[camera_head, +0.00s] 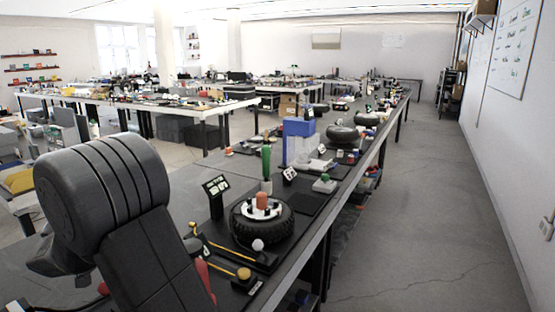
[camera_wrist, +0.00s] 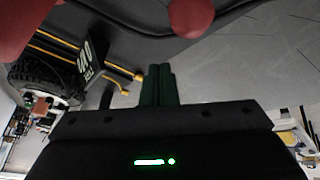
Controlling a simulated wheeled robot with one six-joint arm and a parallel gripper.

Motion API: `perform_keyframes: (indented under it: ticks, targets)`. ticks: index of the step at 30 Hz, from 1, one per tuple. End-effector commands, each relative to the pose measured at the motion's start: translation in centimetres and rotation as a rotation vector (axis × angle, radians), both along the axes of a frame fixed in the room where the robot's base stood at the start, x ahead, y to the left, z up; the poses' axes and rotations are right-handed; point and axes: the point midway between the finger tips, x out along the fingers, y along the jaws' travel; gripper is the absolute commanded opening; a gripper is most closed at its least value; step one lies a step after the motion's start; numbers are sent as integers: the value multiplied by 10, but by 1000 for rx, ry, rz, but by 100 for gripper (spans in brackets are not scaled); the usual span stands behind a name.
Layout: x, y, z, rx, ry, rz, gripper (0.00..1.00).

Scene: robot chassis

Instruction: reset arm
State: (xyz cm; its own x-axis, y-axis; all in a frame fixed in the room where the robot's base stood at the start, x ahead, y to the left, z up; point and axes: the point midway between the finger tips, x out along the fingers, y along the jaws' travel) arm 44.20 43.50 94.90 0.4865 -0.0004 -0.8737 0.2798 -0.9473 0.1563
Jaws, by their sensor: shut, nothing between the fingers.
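My gripper (camera_wrist: 160,84) shows in the wrist view as two dark green fingers pressed side by side, shut and empty. It touches nothing that I can make out. A large dark link of my arm fills the left of the head view, and my gripper cannot be seen there. In the wrist view a black tyre (camera_wrist: 40,78), a black sign (camera_wrist: 92,62) and yellow rods (camera_wrist: 55,40) lie to the left of the fingers. A red rounded part (camera_wrist: 190,14) is at the top, beyond the fingers.
A long dark table carries a tyre (camera_head: 288,226) with an orange cylinder (camera_head: 262,200), a black sign (camera_head: 216,188), a white ball (camera_head: 257,245) and a yellow disc (camera_head: 243,273). A blue box (camera_head: 298,127) stands farther back. Grey floor (camera_head: 425,215) is open on the right.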

Motion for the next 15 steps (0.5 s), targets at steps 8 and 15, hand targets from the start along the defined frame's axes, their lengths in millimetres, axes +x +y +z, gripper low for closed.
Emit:
perform_keyframes:
  ticks: [8,15]
  targets:
    - [17,-11,-1,53,83,-10,0]
    - [26,-15,-5,89,150,-11,0]
